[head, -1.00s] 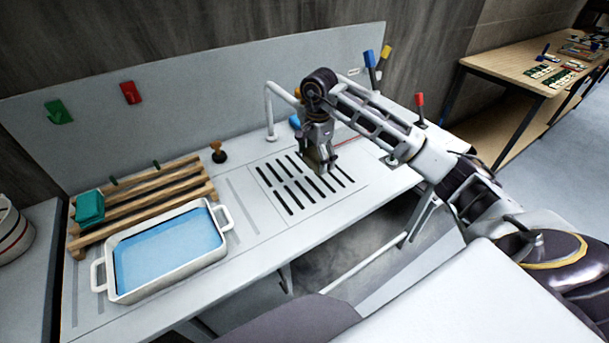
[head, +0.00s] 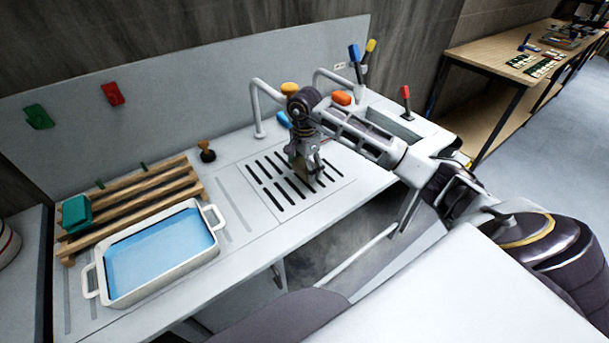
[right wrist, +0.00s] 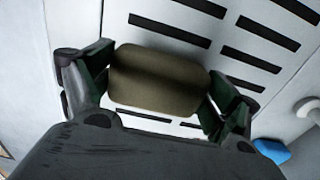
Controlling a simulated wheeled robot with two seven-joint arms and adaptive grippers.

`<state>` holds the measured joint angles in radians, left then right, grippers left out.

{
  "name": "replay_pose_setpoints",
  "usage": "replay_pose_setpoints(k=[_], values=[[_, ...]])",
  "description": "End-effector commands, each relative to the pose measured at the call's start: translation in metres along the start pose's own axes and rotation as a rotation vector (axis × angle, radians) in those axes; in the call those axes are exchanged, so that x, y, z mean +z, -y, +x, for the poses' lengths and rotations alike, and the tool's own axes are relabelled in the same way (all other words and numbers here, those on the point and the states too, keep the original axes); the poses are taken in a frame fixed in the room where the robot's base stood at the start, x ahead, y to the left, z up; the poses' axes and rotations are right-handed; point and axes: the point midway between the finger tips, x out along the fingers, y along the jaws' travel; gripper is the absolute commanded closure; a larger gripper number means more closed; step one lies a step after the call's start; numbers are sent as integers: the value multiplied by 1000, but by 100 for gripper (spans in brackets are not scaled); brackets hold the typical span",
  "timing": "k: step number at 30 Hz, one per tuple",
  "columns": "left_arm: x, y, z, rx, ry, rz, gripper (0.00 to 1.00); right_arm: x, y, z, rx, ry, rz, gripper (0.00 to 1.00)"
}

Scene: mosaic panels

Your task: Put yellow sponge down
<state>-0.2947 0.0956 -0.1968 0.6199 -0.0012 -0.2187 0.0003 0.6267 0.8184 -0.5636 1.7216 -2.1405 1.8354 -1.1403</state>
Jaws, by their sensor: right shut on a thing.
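The yellow sponge, dull olive-yellow in shade, shows in the right wrist view (right wrist: 160,82) between the two fingers of my right gripper (head: 308,168). The gripper is shut on it, one finger against each short end. In the head view the gripper points down over the slotted drain area (head: 270,207) of the grey worktop, and the sponge (head: 300,170) is partly hidden by the fingers. I cannot tell whether the sponge touches the slotted surface. My left gripper is not in view.
A white basin of blue water (head: 107,292) and a wooden rack (head: 140,197) with a green sponge (head: 76,213) stand at left. Behind my gripper are a faucet (head: 258,120), a blue item (head: 283,119) and an orange item (head: 341,97). Free worktop lies between basin and slots.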

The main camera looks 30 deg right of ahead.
Motion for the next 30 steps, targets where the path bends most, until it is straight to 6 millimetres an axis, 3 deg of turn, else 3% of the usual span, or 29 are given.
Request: replay_pose_setpoints(k=[14, 24, 30], values=[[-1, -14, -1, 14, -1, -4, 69, 0, 0, 7, 1, 1, 0, 31], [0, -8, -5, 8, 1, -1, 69, 0, 0, 37, 1, 2, 0, 31], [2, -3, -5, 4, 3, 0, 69, 0, 0, 41, -1, 1, 0, 31]])
